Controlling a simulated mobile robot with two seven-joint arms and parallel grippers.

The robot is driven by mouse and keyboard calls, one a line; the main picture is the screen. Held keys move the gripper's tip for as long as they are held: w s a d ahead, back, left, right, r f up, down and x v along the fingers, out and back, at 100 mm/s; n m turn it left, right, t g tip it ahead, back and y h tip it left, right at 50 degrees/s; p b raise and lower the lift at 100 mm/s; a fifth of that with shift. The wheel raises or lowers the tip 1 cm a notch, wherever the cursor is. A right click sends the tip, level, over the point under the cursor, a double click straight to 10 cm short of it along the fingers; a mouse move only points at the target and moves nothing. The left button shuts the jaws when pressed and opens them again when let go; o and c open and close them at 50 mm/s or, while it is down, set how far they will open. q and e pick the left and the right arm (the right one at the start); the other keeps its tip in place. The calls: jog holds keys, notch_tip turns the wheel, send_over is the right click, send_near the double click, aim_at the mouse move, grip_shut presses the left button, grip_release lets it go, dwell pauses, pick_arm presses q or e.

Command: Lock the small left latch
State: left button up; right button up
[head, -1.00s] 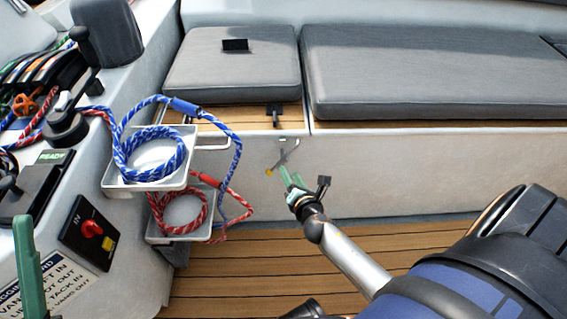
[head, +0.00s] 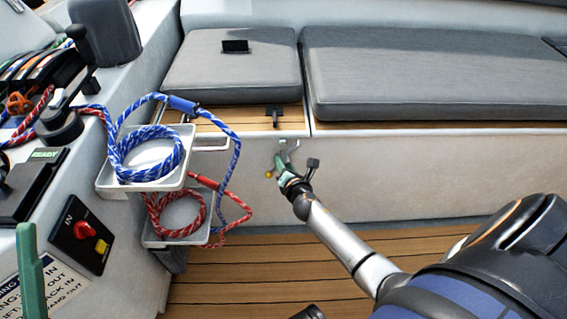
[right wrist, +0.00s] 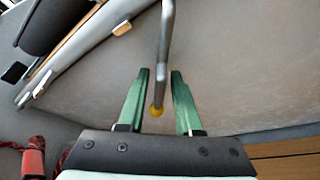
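The small left latch is a thin metal lever with a yellow knob (head: 268,175), on the white front of the left bench locker below the seat edge. It hangs slanted down to the left in the head view. In the right wrist view the latch rod (right wrist: 163,60) comes down between my fingers, with its yellow knob low between them. My right gripper (head: 280,160) is open around the rod; it also shows in the right wrist view (right wrist: 160,85), with a gap beside each finger. One green finger of my left gripper (head: 31,272) shows at the lower left; its opening is hidden.
Left of the latch, a white tray with blue rope (head: 110,178) sits above one with red rope (head: 160,236). A black catch (head: 275,117) lies on the wooden seat edge. A panel with a red knob (head: 82,233) is at left. The wooden floor (head: 250,280) is clear.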

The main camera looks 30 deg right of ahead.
grip_shut()
dwell(1.1)
